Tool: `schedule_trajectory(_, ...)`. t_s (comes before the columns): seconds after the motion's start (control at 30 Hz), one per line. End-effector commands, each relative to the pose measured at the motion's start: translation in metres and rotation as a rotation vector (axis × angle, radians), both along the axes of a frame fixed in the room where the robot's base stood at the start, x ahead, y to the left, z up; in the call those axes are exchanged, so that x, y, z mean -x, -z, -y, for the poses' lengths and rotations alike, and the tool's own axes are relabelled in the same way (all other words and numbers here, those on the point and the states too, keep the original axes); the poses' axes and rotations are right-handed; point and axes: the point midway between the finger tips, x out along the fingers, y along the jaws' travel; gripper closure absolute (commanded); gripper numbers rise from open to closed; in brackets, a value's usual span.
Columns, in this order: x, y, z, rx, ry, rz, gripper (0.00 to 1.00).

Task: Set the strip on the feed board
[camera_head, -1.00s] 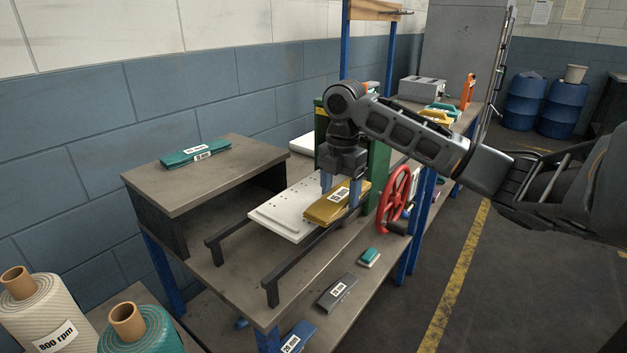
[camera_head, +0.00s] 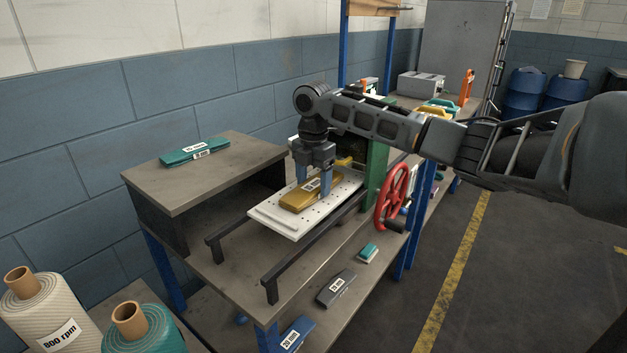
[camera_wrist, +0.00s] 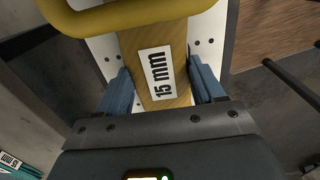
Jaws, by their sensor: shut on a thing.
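A yellow strip (camera_head: 300,199) with a white label lies over the white perforated feed board (camera_head: 272,219), near its middle. I cannot tell whether the strip's underside touches the board.
A red handwheel (camera_head: 392,197) and a green frame (camera_head: 376,172) stand right of the board. Dark rails (camera_head: 310,248) run below it. A teal strip (camera_head: 194,152) lies on the raised shelf at left. A grey strip (camera_head: 337,288) lies on the lower shelf.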

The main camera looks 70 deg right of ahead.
Motion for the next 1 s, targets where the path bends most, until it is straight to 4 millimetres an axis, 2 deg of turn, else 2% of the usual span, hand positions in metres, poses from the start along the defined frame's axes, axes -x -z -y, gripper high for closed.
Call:
schedule_trajectory(0.17,0.0,0.004,0.0,-0.001,0.0,0.0,0.68)
schedule_trajectory(0.2,0.0,0.003,0.0,0.0,0.0,0.0,0.29)
schedule_trajectory(0.43,0.0,0.003,0.0,0.0,0.0,0.0,0.07)
schedule_trajectory(0.77,0.0,-0.003,0.0,0.0,-0.001,0.001,0.07)
schedule_trajectory(0.87,-0.001,-0.014,0.0,0.001,-0.001,0.003,0.07)
schedule_trajectory(1.0,-0.001,-0.041,0.0,0.002,-0.002,0.004,0.07)
